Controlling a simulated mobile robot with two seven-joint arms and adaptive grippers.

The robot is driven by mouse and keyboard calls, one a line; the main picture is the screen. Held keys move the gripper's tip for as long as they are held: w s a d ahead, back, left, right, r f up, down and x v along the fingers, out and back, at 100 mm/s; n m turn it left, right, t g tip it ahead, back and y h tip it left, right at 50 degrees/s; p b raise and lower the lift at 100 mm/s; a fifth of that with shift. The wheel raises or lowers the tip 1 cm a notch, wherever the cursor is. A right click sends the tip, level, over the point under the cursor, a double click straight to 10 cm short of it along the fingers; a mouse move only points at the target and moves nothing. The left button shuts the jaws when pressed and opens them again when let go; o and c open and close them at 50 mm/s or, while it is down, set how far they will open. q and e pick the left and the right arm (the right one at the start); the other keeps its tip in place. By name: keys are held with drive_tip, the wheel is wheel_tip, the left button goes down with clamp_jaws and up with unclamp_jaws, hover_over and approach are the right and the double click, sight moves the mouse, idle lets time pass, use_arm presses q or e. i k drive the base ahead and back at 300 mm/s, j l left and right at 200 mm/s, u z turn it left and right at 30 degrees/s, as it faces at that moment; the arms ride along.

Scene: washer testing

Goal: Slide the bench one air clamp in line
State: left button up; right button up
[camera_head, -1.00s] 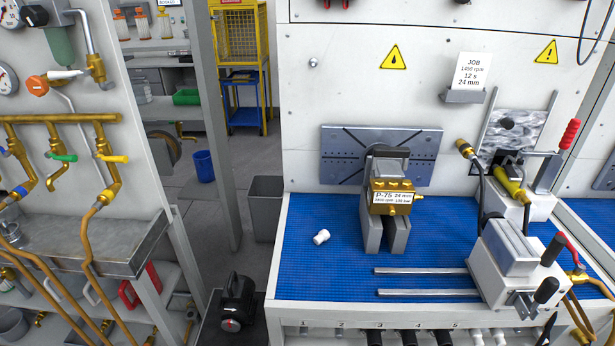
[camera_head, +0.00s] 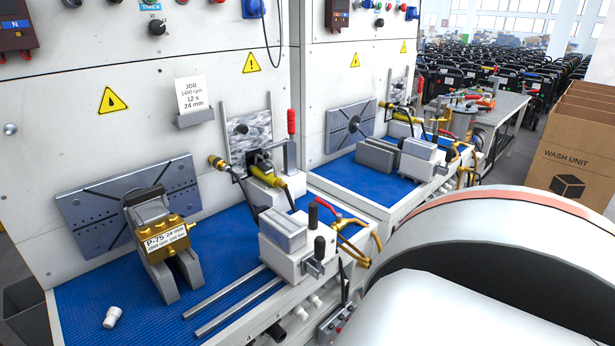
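On the near bench, the air clamp (camera_head: 290,240) is a light grey block with a black-knobbed handle and a red lever. It sits at the right end of two parallel steel rails (camera_head: 238,300). To its left, a brass pump (camera_head: 165,238) labelled P-75 rests on a grey cradle (camera_head: 184,278) before a slotted steel plate (camera_head: 90,211). Bare blue mat lies between the cradle and the clamp. A similar clamp (camera_head: 424,150) stands on the farther bench. Neither of my grippers is in view.
A small white plug (camera_head: 112,317) lies on the blue mat (camera_head: 75,292) at front left. A cardboard box (camera_head: 575,145) stands at right. A large white rounded shape hides the lower right.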

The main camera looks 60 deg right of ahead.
sight(287, 247)
drive_tip(key=k+z, duration=0.15)
drive_tip(key=z, duration=1)
drive_tip(key=i+j+z, duration=0.15)
drive_tip(key=z, duration=0.5)
drive_tip(key=l+z, duration=0.1)
drive_tip(key=l, duration=0.95)
